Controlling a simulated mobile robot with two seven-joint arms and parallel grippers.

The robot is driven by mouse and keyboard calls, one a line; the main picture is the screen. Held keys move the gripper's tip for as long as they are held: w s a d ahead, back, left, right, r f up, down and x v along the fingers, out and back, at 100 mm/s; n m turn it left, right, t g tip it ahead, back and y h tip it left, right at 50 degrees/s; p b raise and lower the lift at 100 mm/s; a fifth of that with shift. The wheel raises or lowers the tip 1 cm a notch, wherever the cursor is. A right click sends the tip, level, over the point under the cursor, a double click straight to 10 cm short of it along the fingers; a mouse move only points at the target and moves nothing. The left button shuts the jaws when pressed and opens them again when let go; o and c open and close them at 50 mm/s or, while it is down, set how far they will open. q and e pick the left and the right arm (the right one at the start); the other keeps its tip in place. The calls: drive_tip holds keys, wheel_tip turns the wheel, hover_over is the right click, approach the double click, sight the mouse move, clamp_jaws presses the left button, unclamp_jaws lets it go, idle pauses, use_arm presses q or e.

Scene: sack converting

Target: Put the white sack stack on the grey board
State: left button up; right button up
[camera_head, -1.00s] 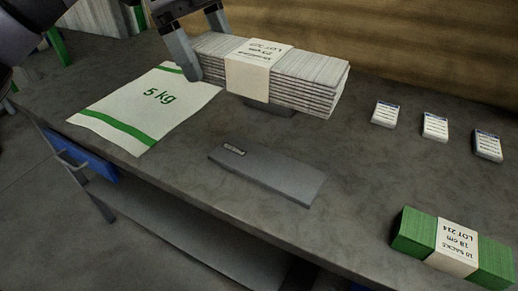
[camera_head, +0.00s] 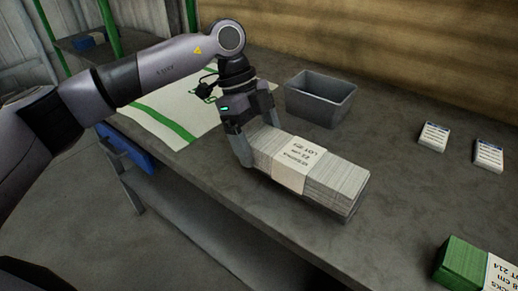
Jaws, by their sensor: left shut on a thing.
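The white sack stack (camera_head: 335,178), with a pale printed paper band around its middle, lies flat at the middle of the table. My left gripper (camera_head: 257,135) comes down from above and is shut on the left end of the stack. The grey board (camera_head: 312,204) is almost wholly hidden under the stack; only a thin dark strip shows along the stack's front lower edge. I cannot tell whether the stack rests on the board or is held just above it. My right gripper is not in view.
A grey open bin (camera_head: 318,103) stands behind the stack. A white sack with green stripes (camera_head: 172,108) lies at the left, partly behind my arm. Small white label cards (camera_head: 434,136) lie at the right. A green banded stack (camera_head: 462,262) is at the lower right.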

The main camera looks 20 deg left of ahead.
use_arm(q)
wheel_tip(320, 180, down, 2)
drive_tip(key=shift+f, duration=0.15)
drive_tip(key=o, duration=1.2)
drive_tip(key=p+v, duration=0.1)
drive_tip(key=v, duration=1.1)
drive_tip(key=shift+w+a, duration=0.1)
drive_tip(key=shift+f, duration=0.1)
